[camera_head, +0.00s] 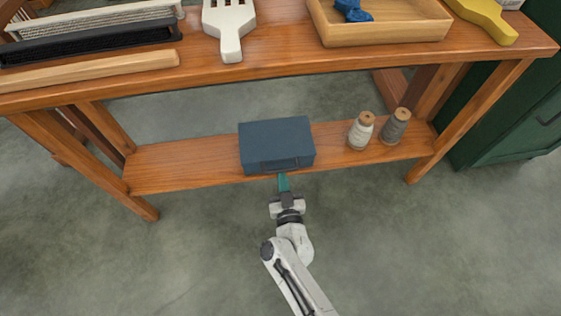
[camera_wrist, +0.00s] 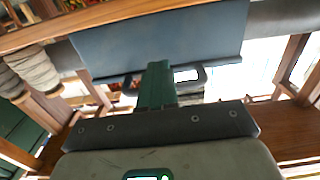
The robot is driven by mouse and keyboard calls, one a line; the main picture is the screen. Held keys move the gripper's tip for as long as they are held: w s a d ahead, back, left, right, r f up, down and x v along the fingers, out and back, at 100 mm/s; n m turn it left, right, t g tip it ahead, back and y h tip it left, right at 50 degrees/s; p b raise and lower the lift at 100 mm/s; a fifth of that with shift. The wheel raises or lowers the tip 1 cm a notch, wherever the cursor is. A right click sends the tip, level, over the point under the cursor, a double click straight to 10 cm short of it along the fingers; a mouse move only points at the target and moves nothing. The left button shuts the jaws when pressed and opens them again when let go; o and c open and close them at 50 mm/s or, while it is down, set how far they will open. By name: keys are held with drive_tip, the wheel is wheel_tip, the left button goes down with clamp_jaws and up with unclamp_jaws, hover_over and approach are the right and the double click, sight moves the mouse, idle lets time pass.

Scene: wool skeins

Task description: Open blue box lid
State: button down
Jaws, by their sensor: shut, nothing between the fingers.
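The blue box (camera_head: 276,143) sits on the lower shelf of the wooden bench, and its lid looks closed in the head view. It also shows in the wrist view (camera_wrist: 190,38), where a dark handle (camera_wrist: 203,78) stands out along its edge. My gripper (camera_head: 283,176) is just in front of the box, at the middle of its front edge. In the wrist view my gripper's green fingers (camera_wrist: 157,70) are together and overlap the handle, hiding part of it. They hold nothing. I cannot tell whether they touch the handle.
Two thread spools, one white (camera_head: 360,132) and one grey (camera_head: 396,127), stand on the lower shelf (camera_head: 190,164) right of the box. A green cabinet (camera_head: 520,125) stands at right. The shelf left of the box is clear.

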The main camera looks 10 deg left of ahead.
idle(0.3)
wheel_tip(320, 180, up, 5)
drive_tip(key=p, duration=0.5)
drive_tip(key=shift+r+p, duration=0.2)
drive_tip(key=shift+p, duration=0.1)
drive_tip(key=r+p, duration=0.2)
drive_tip(key=w+r+p, duration=0.1)
drive_tip(key=r+p, duration=0.1)
drive_tip(key=shift+w+a+r, duration=0.15)
drive_tip(key=shift+a+r, duration=0.05)
drive_tip(key=shift+r, duration=0.2)
idle(0.5)
drive_tip(key=r+p, duration=0.1)
drive_tip(key=w+r+p, duration=0.2)
drive_tip(key=r, duration=0.1)
drive_tip(key=shift+w+a+r, duration=0.1)
drive_tip(key=shift+w+a, duration=0.15)
drive_tip(key=shift+a, duration=0.1)
idle(0.4)
